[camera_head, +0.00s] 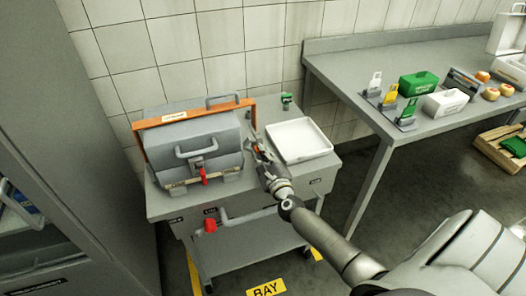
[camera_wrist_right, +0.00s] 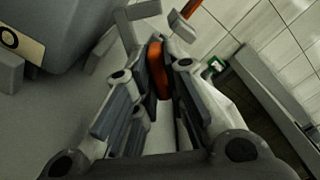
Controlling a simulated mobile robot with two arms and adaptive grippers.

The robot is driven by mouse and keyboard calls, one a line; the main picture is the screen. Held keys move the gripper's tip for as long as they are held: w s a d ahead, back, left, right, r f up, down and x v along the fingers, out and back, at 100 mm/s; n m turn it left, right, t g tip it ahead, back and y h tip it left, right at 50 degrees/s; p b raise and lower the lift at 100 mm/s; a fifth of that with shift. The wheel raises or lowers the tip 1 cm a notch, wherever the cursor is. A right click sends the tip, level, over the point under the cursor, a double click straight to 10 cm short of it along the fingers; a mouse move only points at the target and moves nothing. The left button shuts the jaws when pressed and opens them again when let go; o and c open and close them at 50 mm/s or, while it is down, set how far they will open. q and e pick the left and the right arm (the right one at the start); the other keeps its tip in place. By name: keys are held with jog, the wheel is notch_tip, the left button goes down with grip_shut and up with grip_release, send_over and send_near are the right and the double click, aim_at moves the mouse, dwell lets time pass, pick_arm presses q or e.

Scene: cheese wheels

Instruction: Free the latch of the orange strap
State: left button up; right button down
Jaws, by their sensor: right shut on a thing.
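A grey domed box (camera_head: 195,150) with handles stands on a grey cart. The orange strap (camera_head: 175,116) runs along its upper back and bends down at both ends; a bit of orange also shows at the top of the right wrist view (camera_wrist_right: 191,8). My right gripper (camera_head: 257,146) is beside the box's right side, by the strap's right end. In the right wrist view, my right gripper (camera_wrist_right: 158,62) is shut on an orange piece (camera_wrist_right: 157,75), seemingly the strap's latch. The fingers hide much of it; whether it is freed I cannot tell. My left gripper is not in view.
A white tray (camera_head: 321,154) lies on the cart right of my gripper. A red tag (camera_head: 203,176) hangs at the box's front, and a small green item (camera_head: 287,99) stands behind. A workbench (camera_head: 345,75) with boxes and cheese wheels is at right.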

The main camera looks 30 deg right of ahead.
jog(key=n+p, duration=0.1)
jog(key=n, duration=0.3)
jog(key=shift+n, duration=0.3)
jog(key=shift+f+n+p, duration=0.1)
jog(key=shift+n+p, duration=0.5)
jog(key=shift+n, duration=1.2)
jog(key=c, duration=1.5)
grip_release()
jog(key=shift+s, duration=0.1)
jog(key=v, duration=1.2)
